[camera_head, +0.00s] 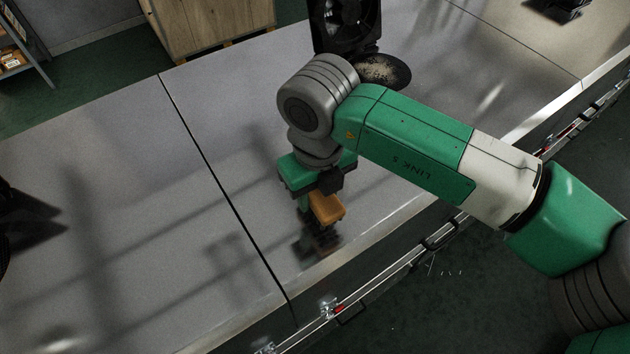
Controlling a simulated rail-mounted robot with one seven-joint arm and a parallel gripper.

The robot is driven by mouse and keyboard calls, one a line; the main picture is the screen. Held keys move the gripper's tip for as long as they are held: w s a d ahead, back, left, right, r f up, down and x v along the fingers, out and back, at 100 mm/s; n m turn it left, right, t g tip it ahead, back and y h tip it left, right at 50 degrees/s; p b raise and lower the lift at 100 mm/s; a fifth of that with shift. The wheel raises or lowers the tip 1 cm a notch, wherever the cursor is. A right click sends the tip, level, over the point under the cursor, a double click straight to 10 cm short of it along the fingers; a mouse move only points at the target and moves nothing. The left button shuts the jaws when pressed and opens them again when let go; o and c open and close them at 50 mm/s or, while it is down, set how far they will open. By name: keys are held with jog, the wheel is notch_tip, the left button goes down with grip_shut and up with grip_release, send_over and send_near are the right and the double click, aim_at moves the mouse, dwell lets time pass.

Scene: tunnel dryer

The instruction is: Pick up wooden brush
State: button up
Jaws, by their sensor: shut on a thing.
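The wooden brush (327,208) shows as an orange-brown block near the front edge of the grey table, right of the dark seam. My gripper (314,203) points down at it from above and is shut on it. Part of the brush is hidden behind the gripper. A dark blurred patch lies just below the brush; I cannot tell whether it is bristles, shadow or reflection, nor whether the brush touches the table.
A black fan-like unit (345,25) and a dark round dish with pale grains (382,72) stand at the table's back. A wooden cabinet (205,22) is behind. A metal rail (400,268) runs along the front edge. The table's left part is mostly clear.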

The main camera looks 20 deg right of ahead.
jog(key=s+a+r+b, duration=0.1)
jog(key=s+a, duration=0.2)
jog(key=s, duration=0.9)
jog(key=shift+s+a, duration=0.15)
jog(key=shift+a, duration=0.15)
